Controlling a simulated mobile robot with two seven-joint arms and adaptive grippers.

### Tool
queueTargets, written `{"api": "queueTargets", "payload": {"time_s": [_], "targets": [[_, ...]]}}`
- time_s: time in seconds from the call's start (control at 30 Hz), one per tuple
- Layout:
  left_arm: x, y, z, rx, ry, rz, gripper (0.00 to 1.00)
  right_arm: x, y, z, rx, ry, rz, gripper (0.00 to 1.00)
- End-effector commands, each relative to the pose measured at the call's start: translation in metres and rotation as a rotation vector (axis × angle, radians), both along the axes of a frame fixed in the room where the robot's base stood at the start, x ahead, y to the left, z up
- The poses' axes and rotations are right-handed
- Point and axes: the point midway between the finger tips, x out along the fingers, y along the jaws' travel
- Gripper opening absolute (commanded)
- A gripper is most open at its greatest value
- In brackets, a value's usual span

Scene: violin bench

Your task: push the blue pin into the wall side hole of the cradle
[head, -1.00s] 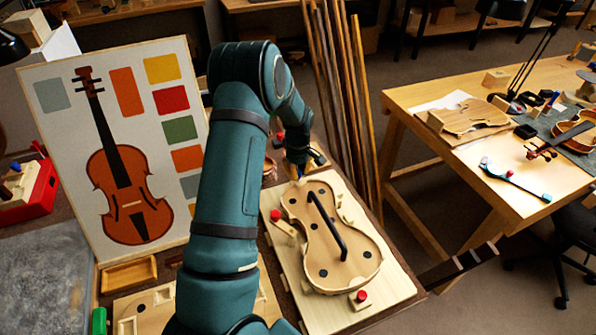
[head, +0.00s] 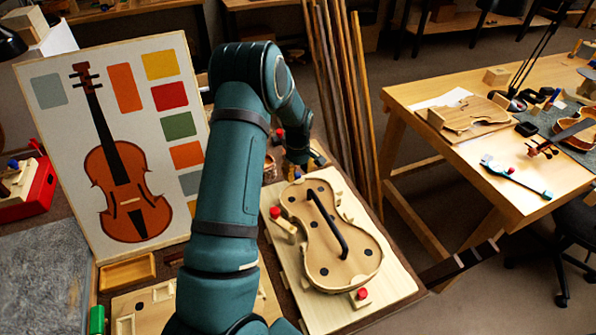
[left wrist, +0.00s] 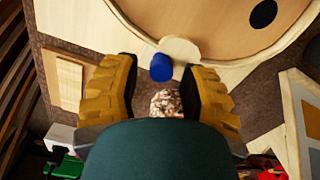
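The blue pin (left wrist: 161,67) shows in the left wrist view beside a round pale wooden piece (left wrist: 180,50) at the cradle's edge. My left gripper (left wrist: 158,78) is open, with a finger on either side of the pin and a visible gap to each. In the head view, my left gripper (head: 300,160) is at the far end of the cradle (head: 393,290), its fingers mostly hidden behind my wrist. The cradle carries a violin-shaped wooden body (head: 330,255) with a black bar across it. The wall side hole cannot be made out. My right gripper is not in view.
Red-topped pins (head: 362,294) stand in blocks around the cradle. Several long wooden strips (head: 345,110) lean behind it. A violin picture board (head: 60,150) stands at the left. A second bench (head: 400,100) with violin parts is at the right.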

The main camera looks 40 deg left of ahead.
Motion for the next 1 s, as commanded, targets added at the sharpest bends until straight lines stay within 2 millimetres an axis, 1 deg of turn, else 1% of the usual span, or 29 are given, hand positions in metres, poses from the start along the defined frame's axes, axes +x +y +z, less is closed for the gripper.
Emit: {"api": "queueTargets", "payload": {"time_s": [0.13, 0.23, 0.37, 0.6, 0.7, 0.83, 1.0], "targets": [[-0.001, 0.0, 0.003, -0.001, 0.002, 0.0, 0.43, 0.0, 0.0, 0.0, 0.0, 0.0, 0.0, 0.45], [0.0, 0.0, 0.014, 0.0, -0.001, -0.001, 0.43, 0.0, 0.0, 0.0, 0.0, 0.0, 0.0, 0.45], [0.0, 0.0, 0.038, 0.002, -0.002, 0.0, 0.43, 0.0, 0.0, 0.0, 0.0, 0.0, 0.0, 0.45], [0.001, 0.0, 0.087, 0.001, -0.003, -0.001, 0.43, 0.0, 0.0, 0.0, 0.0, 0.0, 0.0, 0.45], [0.0, 0.0, 0.102, 0.001, -0.002, 0.0, 0.43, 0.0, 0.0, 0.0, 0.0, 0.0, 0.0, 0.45], [0.0, 0.0, 0.115, 0.001, -0.001, 0.0, 0.43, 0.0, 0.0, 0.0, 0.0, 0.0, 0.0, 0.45], [0.0, 0.0, 0.12, 0.0, 0.0, 0.0, 0.43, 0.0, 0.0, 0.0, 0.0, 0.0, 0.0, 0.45]]}}
